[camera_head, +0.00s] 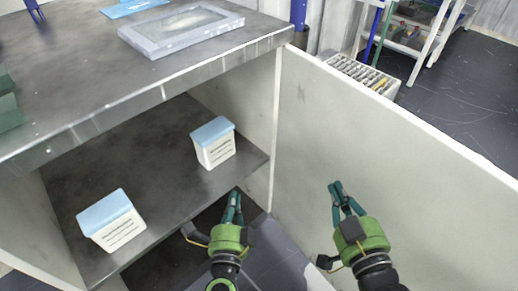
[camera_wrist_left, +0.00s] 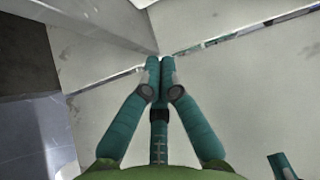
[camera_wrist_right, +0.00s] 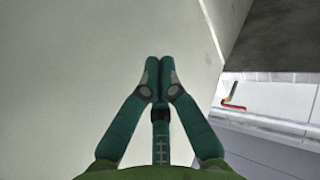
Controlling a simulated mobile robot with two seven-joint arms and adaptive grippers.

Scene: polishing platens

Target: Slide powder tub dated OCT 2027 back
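Two white tubs with light blue lids stand on the cabinet shelf (camera_head: 150,160). One tub (camera_head: 214,143) is further back on the right, near the shelf's right end. The other tub (camera_head: 112,222) is at the front left, close to the shelf's front edge. Both have dark label lines too small to read, so I cannot tell which is dated OCT 2027. My left gripper (camera_head: 234,196) is shut and empty, in front of and below the right tub. It also shows in the left wrist view (camera_wrist_left: 160,62). My right gripper (camera_head: 338,188) is shut and empty, in front of the open door; it shows in the right wrist view (camera_wrist_right: 160,62).
The cabinet door (camera_head: 380,150) stands open on the right. The cabinet top (camera_head: 90,80) overhangs the shelf and carries a grey framed tray (camera_head: 180,28). A crate of upright items (camera_head: 360,75) and a white rack (camera_head: 420,35) stand behind the door. The shelf between the tubs is clear.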

